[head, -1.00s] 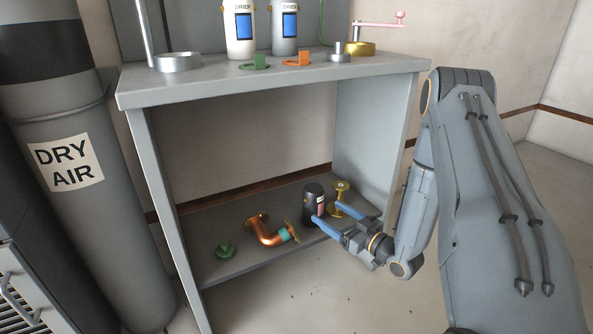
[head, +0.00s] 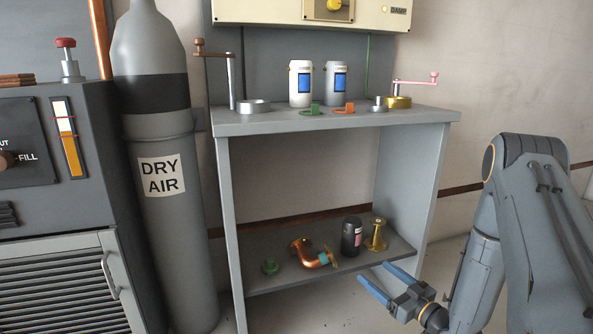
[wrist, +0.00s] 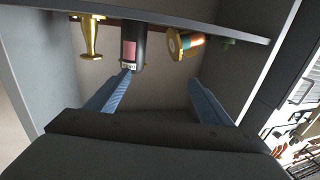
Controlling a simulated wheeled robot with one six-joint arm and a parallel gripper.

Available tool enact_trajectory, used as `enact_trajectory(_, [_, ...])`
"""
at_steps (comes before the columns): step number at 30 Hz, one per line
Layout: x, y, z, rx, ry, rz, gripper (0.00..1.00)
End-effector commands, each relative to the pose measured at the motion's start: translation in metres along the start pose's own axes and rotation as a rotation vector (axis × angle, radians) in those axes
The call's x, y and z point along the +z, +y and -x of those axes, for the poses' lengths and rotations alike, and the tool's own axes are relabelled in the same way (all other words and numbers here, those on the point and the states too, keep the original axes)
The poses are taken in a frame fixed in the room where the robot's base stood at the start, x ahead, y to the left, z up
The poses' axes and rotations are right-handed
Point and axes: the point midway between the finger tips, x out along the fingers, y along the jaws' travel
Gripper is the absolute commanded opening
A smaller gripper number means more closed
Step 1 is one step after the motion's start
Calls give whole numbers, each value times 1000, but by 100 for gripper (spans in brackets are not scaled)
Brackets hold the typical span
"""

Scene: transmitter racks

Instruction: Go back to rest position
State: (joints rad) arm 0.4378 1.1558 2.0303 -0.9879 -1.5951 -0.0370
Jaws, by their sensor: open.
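My gripper (head: 374,279) is open, its two blue fingers apart with nothing between them. In the head view it is low at the right, in front of the lower shelf's right end. It also shows in the wrist view (wrist: 160,92), where the picture looks upside down. A black canister (head: 352,237) with a pinkish label stands upright on the lower shelf, behind the gripper. It shows in the wrist view (wrist: 132,48) beyond the fingers. A brass spool-shaped piece (head: 377,235) stands to its right.
The grey bench (head: 330,122) carries two canisters (head: 300,83), an orange hook (head: 344,108) and cranks on top. A copper elbow pipe (head: 313,256) and a green part (head: 270,267) lie on its lower shelf (head: 285,279). A DRY AIR cylinder (head: 170,220) stands at left.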

Motion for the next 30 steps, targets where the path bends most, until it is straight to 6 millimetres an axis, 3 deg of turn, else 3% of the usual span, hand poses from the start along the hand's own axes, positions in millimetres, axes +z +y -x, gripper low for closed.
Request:
enact_trajectory(10, [-10,-3,-25,6,-101,41,74])
enact_trajectory(19, [-27,-20,-59,17,-255,96,74])
enact_trajectory(23, [-42,-34,-76,31,-354,125,74])
enact_trajectory(30, [-85,-84,-92,84,-592,158,74])
